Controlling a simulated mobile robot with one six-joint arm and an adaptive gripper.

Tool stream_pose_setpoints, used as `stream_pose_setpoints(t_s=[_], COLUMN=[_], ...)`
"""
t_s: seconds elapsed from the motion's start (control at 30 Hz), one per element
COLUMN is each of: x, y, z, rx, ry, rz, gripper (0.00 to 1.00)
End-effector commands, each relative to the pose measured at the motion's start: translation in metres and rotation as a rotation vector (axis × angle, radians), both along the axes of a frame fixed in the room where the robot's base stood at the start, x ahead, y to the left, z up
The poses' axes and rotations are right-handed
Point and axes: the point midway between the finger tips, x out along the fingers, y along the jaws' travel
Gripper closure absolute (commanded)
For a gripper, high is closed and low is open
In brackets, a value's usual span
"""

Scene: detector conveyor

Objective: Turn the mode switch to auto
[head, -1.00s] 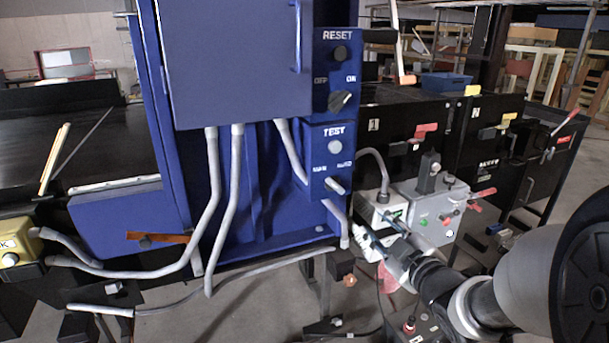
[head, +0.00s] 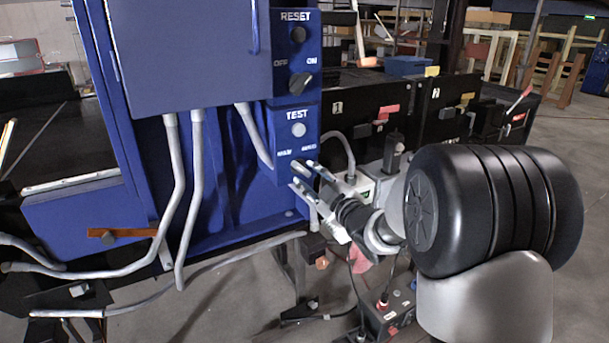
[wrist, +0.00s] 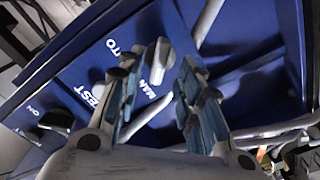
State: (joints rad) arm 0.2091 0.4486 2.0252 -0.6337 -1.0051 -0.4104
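The mode switch (wrist: 158,62) is a grey lever knob on the blue panel, beside the MAN and AUTO labels. In the wrist view its long axis runs toward the MAN label. My gripper (wrist: 160,72) is open, with one finger on each side of the knob and gaps still visible. In the head view my gripper (head: 302,176) is at the lower part of the TEST panel (head: 281,126), and its fingers largely hide the switch there. I cannot tell whether either finger touches the knob.
Above are the TEST button (head: 298,130), the OFF/ON knob (head: 300,82) and the RESET button (head: 298,35). Grey conduits (head: 184,200) run down the blue housing to the left. A grey control box (head: 395,200) stands right of the panel, partly behind my arm.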

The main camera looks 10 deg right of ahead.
Motion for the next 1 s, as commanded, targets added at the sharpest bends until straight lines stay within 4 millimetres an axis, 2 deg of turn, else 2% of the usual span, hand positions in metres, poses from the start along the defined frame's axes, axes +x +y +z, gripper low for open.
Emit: stream_pose_setpoints(t_s=[0.1, 0.23, 0.63, 1.0], x=[0.019, 0.031, 0.037, 0.037], y=[0.007, 0.011, 0.012, 0.012], z=[-0.001, 0.0, 0.0, 0.0], rx=[0.0, 0.0, 0.0, 0.0], ry=[0.0, -0.001, 0.001, 0.001], rz=[0.001, 0.001, -0.001, -0.001], gripper=[0.67, 0.67, 0.67, 0.92])
